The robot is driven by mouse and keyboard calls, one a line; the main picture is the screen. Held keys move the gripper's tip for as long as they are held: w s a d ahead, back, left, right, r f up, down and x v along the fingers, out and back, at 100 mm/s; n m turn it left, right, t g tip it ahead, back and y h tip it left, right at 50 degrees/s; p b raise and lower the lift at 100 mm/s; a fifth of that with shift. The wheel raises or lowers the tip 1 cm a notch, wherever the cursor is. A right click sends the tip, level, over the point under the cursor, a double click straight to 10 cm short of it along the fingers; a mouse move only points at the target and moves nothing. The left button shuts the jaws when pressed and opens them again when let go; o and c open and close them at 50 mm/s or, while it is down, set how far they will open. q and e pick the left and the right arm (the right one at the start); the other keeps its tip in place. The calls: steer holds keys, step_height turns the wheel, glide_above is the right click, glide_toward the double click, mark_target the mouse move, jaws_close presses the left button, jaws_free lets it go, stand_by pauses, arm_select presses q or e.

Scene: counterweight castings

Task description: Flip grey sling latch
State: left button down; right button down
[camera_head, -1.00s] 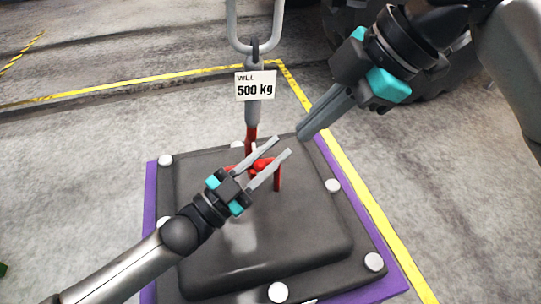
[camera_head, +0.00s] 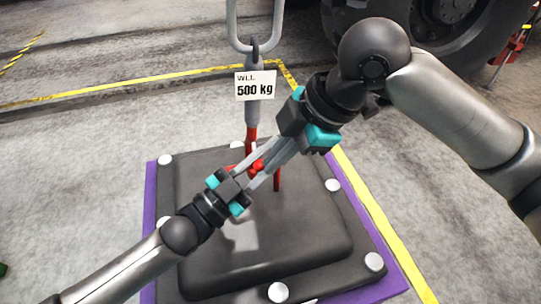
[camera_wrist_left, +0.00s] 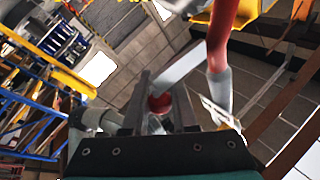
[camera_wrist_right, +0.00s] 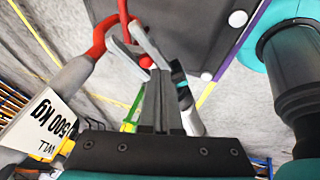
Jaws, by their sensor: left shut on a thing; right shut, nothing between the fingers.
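The grey sling fitting (camera_head: 254,105) hangs upright above the casting and carries a white 500 kg tag (camera_head: 256,86). Its lower end joins a red lifting handle (camera_head: 277,180) on the casting; I cannot make out a separate grey latch. My left gripper (camera_head: 262,161) is shut around a small red ball (camera_head: 257,166), which also shows between its fingers in the left wrist view (camera_wrist_left: 160,103). My right gripper (camera_head: 268,168) is shut and empty. Its fingertips lie beside the ball and left fingers, partly hiding them in the head view; I cannot tell whether they touch.
The dark casting (camera_head: 262,256) with white round pads lies on a purple base (camera_head: 150,205). A grey shackle (camera_head: 232,25) stands above the fitting. Yellow floor tape (camera_head: 387,235) runs behind and right. A large wheel (camera_head: 440,28) is at the back right.

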steer(key=shift+w+a+f, duration=0.45)
steer(key=shift+w+f, duration=0.15)
steer(key=shift+f, duration=0.1)
